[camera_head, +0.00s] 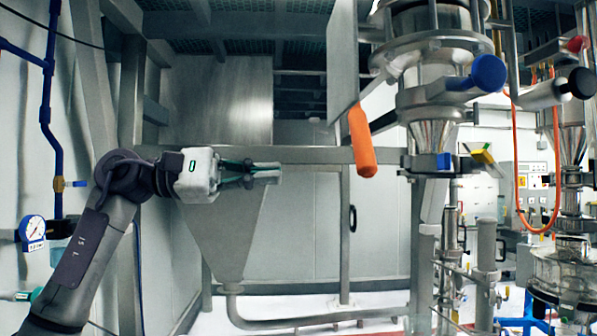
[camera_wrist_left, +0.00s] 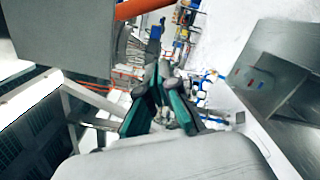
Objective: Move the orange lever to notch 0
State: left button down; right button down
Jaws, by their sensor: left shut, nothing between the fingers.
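The orange lever (camera_head: 362,141) is a rounded handle that hangs nearly upright in the middle of the head view, below a tall grey metal plate (camera_head: 343,55). An orange bar, likely the same lever, shows at the top of the left wrist view (camera_wrist_left: 140,8). My left gripper (camera_head: 279,173) is shut and empty. It points right, to the left of the lever and a little lower, and looks apart from it. In the left wrist view its fingertips (camera_wrist_left: 158,75) meet. No notch marks are readable. My right gripper is not in view.
A steel sifter column with a blue-knobbed handle (camera_head: 488,73) stands right of the lever. A horizontal metal beam (camera_head: 310,155) runs behind the gripper and lever. A metal hopper (camera_head: 237,235) is below the gripper. A pressure gauge (camera_head: 33,228) is at far left.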

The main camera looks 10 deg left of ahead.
pick_arm(q)
jog(key=p+x, duration=0.4)
jog(key=x, duration=0.5)
jog(key=s+d+r, duration=0.3)
jog(key=s+r, duration=0.2)
jog(key=s, duration=0.3)
jog(key=shift+d, duration=0.4)
